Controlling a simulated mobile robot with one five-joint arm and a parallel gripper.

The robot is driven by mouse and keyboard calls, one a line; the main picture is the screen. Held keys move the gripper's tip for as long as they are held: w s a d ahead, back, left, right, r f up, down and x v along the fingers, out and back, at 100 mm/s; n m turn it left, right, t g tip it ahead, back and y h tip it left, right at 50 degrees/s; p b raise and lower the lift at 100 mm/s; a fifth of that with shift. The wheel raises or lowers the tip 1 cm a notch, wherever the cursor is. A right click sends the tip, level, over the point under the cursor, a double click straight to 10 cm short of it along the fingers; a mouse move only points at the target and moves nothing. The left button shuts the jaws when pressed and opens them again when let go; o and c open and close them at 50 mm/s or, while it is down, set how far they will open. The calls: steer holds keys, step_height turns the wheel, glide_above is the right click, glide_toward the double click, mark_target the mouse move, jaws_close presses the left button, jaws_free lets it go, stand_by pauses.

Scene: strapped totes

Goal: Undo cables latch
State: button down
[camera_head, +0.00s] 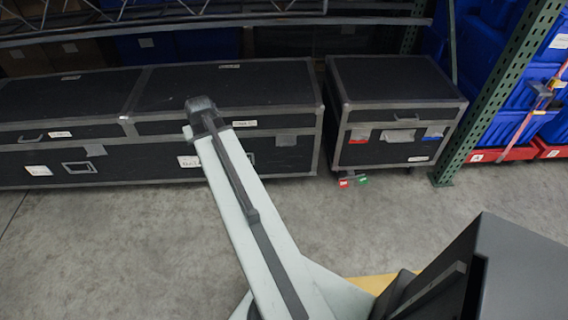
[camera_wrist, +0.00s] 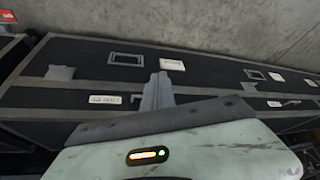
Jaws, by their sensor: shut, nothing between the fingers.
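A long black case with grey edging (camera_head: 285,85) stands on the floor at the left of the head view; its front also fills much of the wrist view (camera_wrist: 210,70). Pale labels sit on it, one (camera_head: 244,124) on the upper front band, also in the wrist view (camera_wrist: 105,99). Their print is too small to read surely, so I cannot tell which is cables. A grey tab (camera_head: 286,140) hangs over the lid seam, also in the wrist view (camera_wrist: 60,72). My gripper (camera_head: 203,103) is shut and empty, before the case front (camera_wrist: 158,88). I cannot tell whether it touches.
A smaller black case (camera_head: 395,85) stands to the right, with red, white and blue tabs. A green rack post (camera_head: 505,85) and blue bins (camera_head: 500,115) are beyond it. Shelf beams (camera_head: 200,22) run above the cases. The concrete floor (camera_head: 100,255) in front is clear.

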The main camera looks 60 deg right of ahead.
steer(key=s+d+f+m+h+b, duration=0.2)
steer(key=s+d+f+b, duration=0.25)
steer(key=d, duration=0.55)
steer(key=s+d+f+m+h+b, duration=0.1)
steer(key=s+d+f+b, duration=0.4)
steer(key=d, duration=0.4)
steer(key=s+d+f+m+h+b, duration=0.2)
steer(key=s+d+f+b, duration=0.15)
steer(key=s+d, duration=0.5)
steer(key=b, duration=0.8)
glide_above(283, 144)
steer(key=s+a, duration=0.2)
steer(key=a, duration=0.1)
step_height(283, 144, down, 7)
steer(key=f+b, duration=0.3)
steer(key=shift+w+d+f+t, duration=0.15)
steer(key=shift+d+f+t, duration=0.25)
steer(key=shift+r, duration=0.15)
